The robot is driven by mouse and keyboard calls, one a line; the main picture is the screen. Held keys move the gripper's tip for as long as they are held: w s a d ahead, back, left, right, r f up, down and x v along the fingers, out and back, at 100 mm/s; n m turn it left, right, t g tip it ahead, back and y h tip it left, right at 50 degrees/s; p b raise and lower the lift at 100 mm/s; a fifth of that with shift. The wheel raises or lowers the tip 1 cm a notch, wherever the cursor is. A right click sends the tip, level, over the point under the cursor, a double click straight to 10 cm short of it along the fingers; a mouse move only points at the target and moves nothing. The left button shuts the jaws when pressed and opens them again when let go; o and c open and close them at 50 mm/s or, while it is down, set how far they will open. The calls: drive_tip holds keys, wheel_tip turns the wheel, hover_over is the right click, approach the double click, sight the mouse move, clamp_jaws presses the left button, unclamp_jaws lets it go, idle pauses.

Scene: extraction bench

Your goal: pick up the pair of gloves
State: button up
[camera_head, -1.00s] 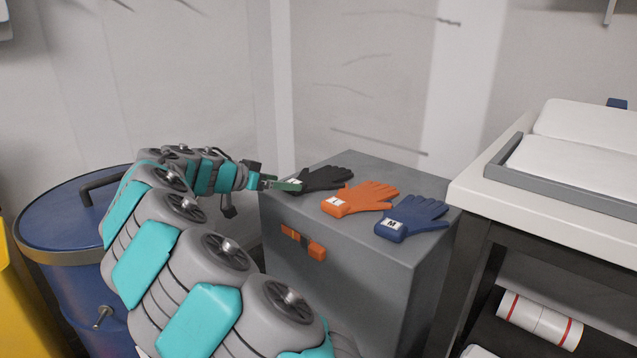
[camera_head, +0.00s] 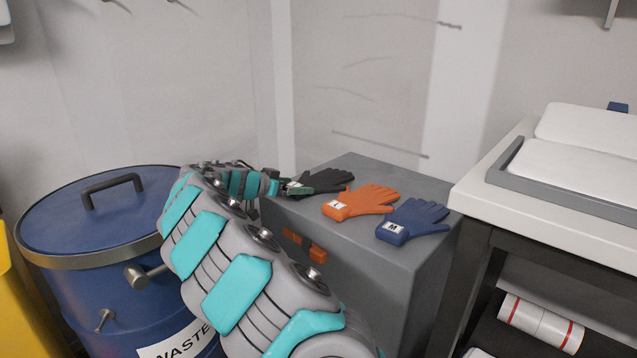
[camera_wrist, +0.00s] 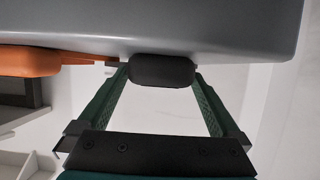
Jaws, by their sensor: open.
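Three pairs of gloves lie on top of a grey cabinet (camera_head: 350,265): black gloves (camera_head: 325,178), orange gloves (camera_head: 362,201) and blue gloves (camera_head: 413,220). The orange and blue ones carry white labels with a letter. My gripper (camera_head: 302,188) is at the left edge of the cabinet top, at the cuff of the black gloves. In the wrist view my gripper (camera_wrist: 163,85) is open, and the black cuff (camera_wrist: 162,70) sits between its green fingertips. Whether the fingers touch it I cannot tell. The orange gloves (camera_wrist: 45,62) show at the left there.
A blue waste drum (camera_head: 75,260) with a handled lid stands left of the cabinet. The wall is right behind the cabinet.

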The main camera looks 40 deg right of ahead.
drive_tip(key=shift+c, duration=0.2)
drive_tip(key=c, duration=1.1)
wheel_tip(320, 180, up, 10)
